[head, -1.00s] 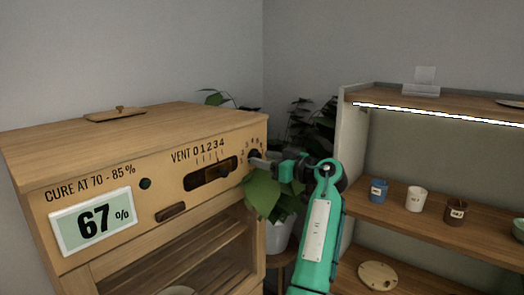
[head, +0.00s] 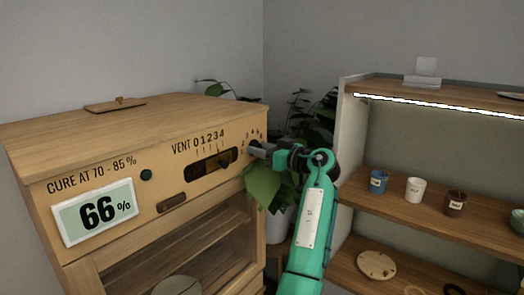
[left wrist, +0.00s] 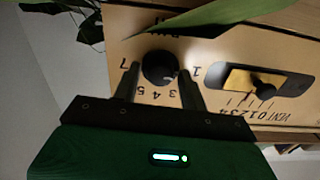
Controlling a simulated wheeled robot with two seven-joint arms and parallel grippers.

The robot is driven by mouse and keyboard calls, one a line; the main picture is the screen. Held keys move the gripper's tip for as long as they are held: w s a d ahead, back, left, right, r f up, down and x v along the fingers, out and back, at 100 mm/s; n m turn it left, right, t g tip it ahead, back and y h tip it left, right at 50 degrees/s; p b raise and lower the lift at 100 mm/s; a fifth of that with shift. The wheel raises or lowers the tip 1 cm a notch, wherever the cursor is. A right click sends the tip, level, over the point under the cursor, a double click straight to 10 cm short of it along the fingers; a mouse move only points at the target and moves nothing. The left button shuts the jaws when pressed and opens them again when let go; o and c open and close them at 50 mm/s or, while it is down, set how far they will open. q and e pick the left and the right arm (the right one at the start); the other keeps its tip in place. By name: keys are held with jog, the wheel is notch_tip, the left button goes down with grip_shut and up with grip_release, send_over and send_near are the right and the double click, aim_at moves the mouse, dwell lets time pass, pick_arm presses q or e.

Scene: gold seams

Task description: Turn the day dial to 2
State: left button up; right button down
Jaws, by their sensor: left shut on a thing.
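The day dial is a round black knob (left wrist: 158,67) with numerals around it on the cabinet's wooden front, shown upside down in the left wrist view. The numerals 7, 1, 3, 4 and 5 can be made out there; I cannot read the dial's setting. My left gripper (left wrist: 158,72) is shut on the dial, with one finger on each side of it. In the head view the left gripper (head: 257,148) reaches the right end of the cabinet front and covers most of the dial. My right gripper is not in view.
The cabinet (head: 100,165) has a display (head: 97,212) reading 66 % and a vent slider (head: 211,164) left of the dial. Plant leaves (head: 268,188) hang close under my left gripper. A shelf (head: 400,205) with several small cups stands at right.

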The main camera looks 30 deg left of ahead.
pick_arm(q)
jog(key=shift+m+b, duration=0.75)
jog(key=shift+m, duration=1.85)
jog(key=shift+w, duration=0.1)
jog(key=shift+r, duration=0.1)
jog(key=o, duration=0.7)
jog(key=shift+d, duration=0.1)
jog(key=d+b, duration=0.1)
jog(key=d, duration=0.3)
jog(key=d+b, duration=0.2)
jog(key=d, duration=0.3)
jog(key=s+d+b, duration=0.1)
jog(key=d+b, duration=0.1)
jog(key=d, duration=0.2)
jog(key=shift+d, duration=0.35)
